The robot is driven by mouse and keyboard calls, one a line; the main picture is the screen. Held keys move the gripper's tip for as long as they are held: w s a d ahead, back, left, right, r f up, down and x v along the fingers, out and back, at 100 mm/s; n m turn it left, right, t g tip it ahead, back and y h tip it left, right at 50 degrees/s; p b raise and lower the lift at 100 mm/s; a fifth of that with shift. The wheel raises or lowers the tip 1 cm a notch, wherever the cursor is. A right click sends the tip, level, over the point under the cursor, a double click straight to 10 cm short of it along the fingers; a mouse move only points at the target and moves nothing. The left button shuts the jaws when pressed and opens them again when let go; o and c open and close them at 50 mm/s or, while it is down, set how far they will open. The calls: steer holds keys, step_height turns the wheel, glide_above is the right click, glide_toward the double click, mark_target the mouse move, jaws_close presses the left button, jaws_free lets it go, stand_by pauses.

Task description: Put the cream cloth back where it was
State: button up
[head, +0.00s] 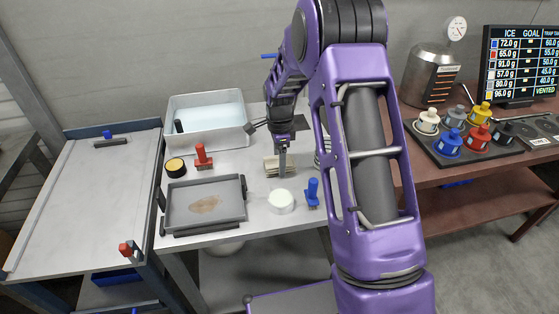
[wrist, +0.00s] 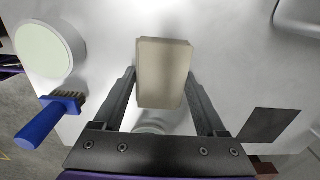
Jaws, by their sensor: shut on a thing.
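The cream cloth (wrist: 163,72) is a folded, block-like pad between the two fingers of my gripper (wrist: 160,85) in the wrist view. My gripper is shut on it. In the head view my gripper (head: 281,172) points down at the middle of the light table, and the cloth (head: 270,166) shows partly behind its fingers. The cloth is at or close above the table top; I cannot tell whether it touches.
A white round puck (head: 281,201) and a blue brush (head: 312,192) stand in front of the cloth. A grey tray (head: 176,222), a red-handled tool (head: 203,158) and a white basin (head: 246,137) are left. A dark flat square (wrist: 268,124) lies on the table in the wrist view.

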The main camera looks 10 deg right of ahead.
steer(key=shift+f, duration=0.2)
steer(key=o, duration=1.2)
steer(key=shift+o, duration=0.2)
steer(key=shift+r, duration=0.1)
step_height(320, 180, up, 12)
steer(key=shift+r, duration=0.15)
